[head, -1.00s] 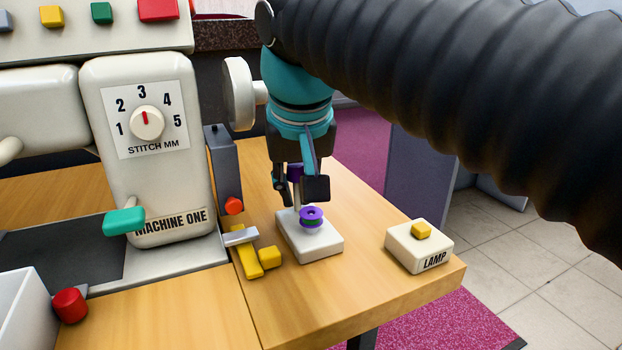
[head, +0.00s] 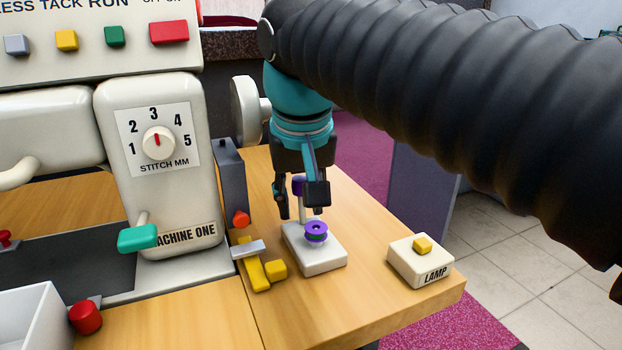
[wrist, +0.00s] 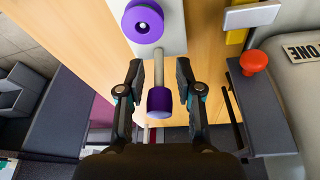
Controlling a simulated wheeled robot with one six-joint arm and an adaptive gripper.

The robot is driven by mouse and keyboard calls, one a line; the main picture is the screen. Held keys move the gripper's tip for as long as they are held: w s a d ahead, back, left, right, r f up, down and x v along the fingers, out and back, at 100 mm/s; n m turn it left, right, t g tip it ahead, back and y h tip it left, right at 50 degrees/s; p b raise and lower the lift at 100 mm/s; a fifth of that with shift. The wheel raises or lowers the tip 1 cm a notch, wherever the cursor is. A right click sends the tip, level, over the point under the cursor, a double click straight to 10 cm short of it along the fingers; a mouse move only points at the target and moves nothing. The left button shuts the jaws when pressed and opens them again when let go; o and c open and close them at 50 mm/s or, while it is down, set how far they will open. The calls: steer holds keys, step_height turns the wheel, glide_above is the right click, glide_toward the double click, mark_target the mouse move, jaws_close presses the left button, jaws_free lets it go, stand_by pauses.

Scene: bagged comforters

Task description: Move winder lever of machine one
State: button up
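Machine one (head: 160,160) is a cream sewing machine at the left of the head view. Beside it on the table is a white winder base (head: 318,259) with a purple bobbin (head: 316,231). A metal lever with a purple knob (head: 298,186) rises from the base; the wrist view shows its rod (wrist: 160,76) and knob (wrist: 159,101). My gripper (head: 299,205) is open above the base. In the wrist view, its fingers (wrist: 160,73) stand on either side of the lever, with gaps on both sides. A finger partly hides the lever in the head view.
A grey post with a red knob (head: 241,219) and a yellow piece with a grey bar (head: 256,272) stand left of the winder. A white lamp switch box (head: 420,262) sits near the table's right edge. Bare wood (head: 345,215) lies between winder and lamp box.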

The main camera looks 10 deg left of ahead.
steer(key=v, duration=1.2)
steer(key=shift+s, duration=0.1)
